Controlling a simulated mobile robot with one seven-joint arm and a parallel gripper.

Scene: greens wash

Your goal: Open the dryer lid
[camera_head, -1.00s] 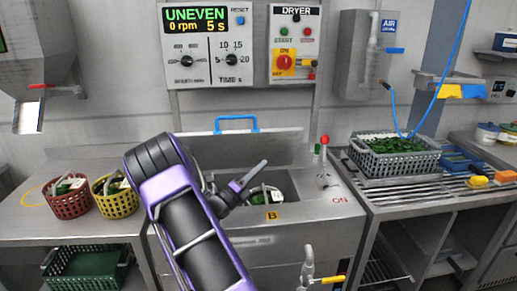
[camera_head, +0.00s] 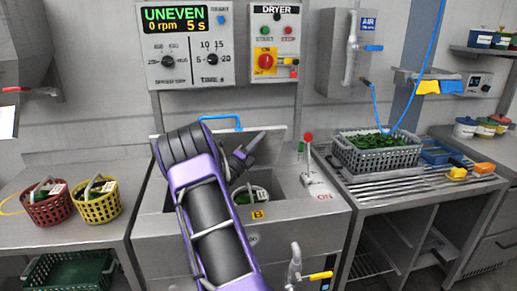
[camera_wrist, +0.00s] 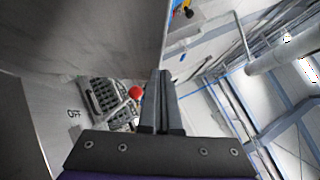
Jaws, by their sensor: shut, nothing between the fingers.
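The dryer lid (camera_head: 277,138) stands raised at the back of the dryer (camera_head: 300,208), with its blue handle (camera_head: 222,118) at the top edge. The well below is uncovered, and a basket with greens (camera_head: 250,193) shows inside, partly hidden by my arm. My gripper (camera_head: 258,142) is shut and empty, over the well and in front of the lid, apart from the handle. In the wrist view the closed fingers (camera_wrist: 162,100) point past a large grey metal surface on the left.
A red-knobbed lever (camera_head: 308,138) stands at the dryer's right, marked ON in front. The control panel (camera_head: 190,45) reads UNEVEN, 0 rpm. Red (camera_head: 48,210) and yellow (camera_head: 97,207) baskets sit left; a grey crate of greens (camera_head: 347,157) sits on the right rack.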

